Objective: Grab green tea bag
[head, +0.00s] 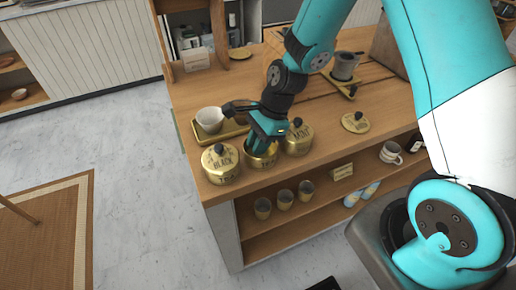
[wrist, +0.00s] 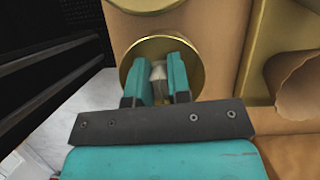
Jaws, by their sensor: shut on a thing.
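A gold tin (head: 262,162), open at the top, stands between two lidded tins on the wooden cart top. My gripper (head: 261,145) reaches straight down into its mouth. In the wrist view my gripper's teal fingers (wrist: 160,68) are inside the round gold rim (wrist: 127,57), closed on a small pale thing, the tea bag (wrist: 159,71). Its colour and label are not readable, and its lower part is hidden in the tin. The front label of the tin is only partly visible. A gold lid (head: 355,122) with a dark knob lies on the cart top to the right.
A lidded tin marked black (head: 220,165) stands close on the left, a lidded mint tin (head: 298,139) close on the right. A grey cup (head: 345,66) stands farther back.

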